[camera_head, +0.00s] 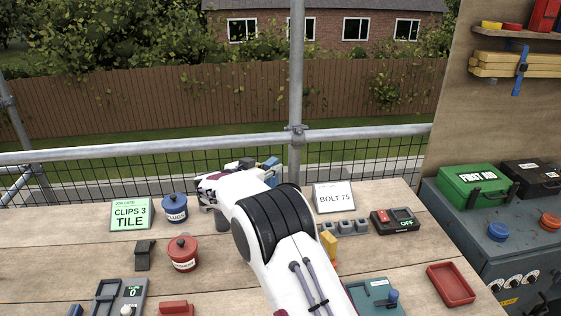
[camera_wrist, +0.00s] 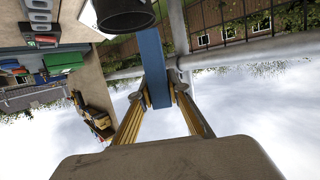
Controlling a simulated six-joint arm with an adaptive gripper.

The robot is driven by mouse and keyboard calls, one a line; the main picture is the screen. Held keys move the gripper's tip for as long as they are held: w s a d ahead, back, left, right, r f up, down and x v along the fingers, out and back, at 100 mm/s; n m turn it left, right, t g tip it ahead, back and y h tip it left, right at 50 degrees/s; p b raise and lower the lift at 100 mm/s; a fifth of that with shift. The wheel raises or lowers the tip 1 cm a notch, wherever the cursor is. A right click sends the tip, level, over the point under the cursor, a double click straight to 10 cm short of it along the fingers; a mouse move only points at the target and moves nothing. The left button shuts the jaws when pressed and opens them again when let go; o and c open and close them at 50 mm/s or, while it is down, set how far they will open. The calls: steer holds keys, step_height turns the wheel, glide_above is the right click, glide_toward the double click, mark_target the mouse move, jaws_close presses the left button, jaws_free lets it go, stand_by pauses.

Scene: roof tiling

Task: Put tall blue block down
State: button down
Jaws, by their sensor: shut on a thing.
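The tall blue block (camera_wrist: 152,55) shows in the wrist view as a long blue bar between the yellow fingers of my gripper (camera_wrist: 158,98). The fingers are shut on it, one on each side. In the head view a small blue piece (camera_head: 269,163) shows beyond my white wrist, near the scaffold pole, and looks like part of the block. My arm hides most of the gripper there.
A blue lidded pot (camera_head: 175,208) and red lidded pot (camera_head: 183,253) stand left of my arm, near a green-edged sign (camera_head: 130,214). Right of it are a BOLT 75 sign (camera_head: 334,197), grey blocks (camera_head: 343,227) and a switch box (camera_head: 395,221). A railing (camera_head: 120,149) borders the back.

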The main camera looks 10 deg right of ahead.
steer(key=s+a+f+m+h, duration=0.1)
steer(key=a+f, duration=0.5)
steer(key=a, duration=0.1)
steer(key=shift+f+g, duration=0.3)
steer(key=shift+g, duration=0.1)
steer(key=shift+f, duration=0.15)
steer(key=shift+f, duration=3.25)
steer(key=shift+f, duration=0.6)
steer(key=c, duration=1.8)
jaws_free()
steer(key=shift+c, duration=0.2)
steer(key=shift+r, duration=0.15)
step_height(320, 180, up, 10)
